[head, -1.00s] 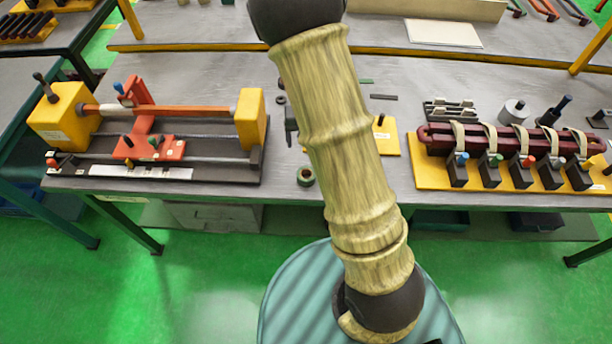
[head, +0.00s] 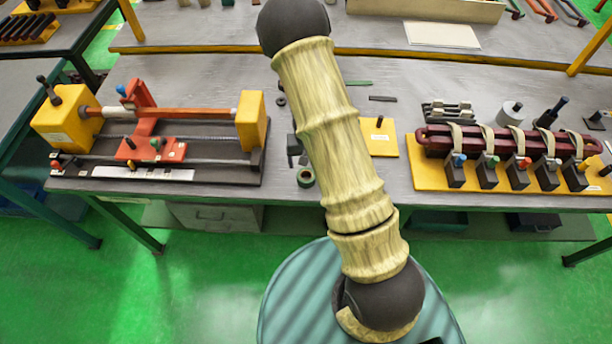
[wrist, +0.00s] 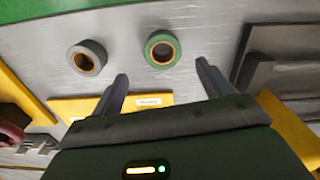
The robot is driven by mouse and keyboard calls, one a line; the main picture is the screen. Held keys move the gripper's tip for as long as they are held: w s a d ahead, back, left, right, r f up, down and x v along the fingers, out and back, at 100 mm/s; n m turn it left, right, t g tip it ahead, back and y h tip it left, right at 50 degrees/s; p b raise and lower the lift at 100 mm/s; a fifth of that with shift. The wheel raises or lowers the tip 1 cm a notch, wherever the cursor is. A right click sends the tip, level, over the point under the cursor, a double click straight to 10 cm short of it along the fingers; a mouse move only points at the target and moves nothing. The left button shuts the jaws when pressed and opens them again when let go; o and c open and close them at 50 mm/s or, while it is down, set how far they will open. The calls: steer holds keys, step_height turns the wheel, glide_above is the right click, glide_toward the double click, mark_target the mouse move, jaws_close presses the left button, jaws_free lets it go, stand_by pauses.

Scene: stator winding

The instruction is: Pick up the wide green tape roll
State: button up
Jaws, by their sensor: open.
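The wide green tape roll (head: 306,183) lies on the workbench near its front edge, left of my arm, in the head view. In the wrist view the green tape roll (wrist: 175,47) lies flat with its brown core showing. My gripper (wrist: 161,72) is open and empty in the wrist view. The roll sits just beyond the fingertips, roughly centred between them, and appears apart from both. My gripper does not show in the head view, where my arm covers part of the bench.
A grey tape roll (wrist: 97,48) lies left of the green one in the wrist view. A yellow plate (head: 384,145) lies right of my arm. A winding fixture (head: 250,120) stands left, and a coil on a yellow base (head: 425,178) stands right.

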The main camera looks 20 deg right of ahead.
mark_target(306, 175)
steer(key=shift+f, duration=1.55)
steer(key=shift+p, duration=0.3)
steer(key=shift+a+f+p, duration=0.1)
steer(key=shift+f+p, duration=0.45)
steer(key=shift+f, duration=0.2)
steer(key=shift+w+a+f+p, duration=0.15)
steer(key=shift+f+p, duration=0.45)
steer(key=shift+f, duration=1.2)
steer(key=shift+c, duration=0.5)
steer(key=c, duration=1)
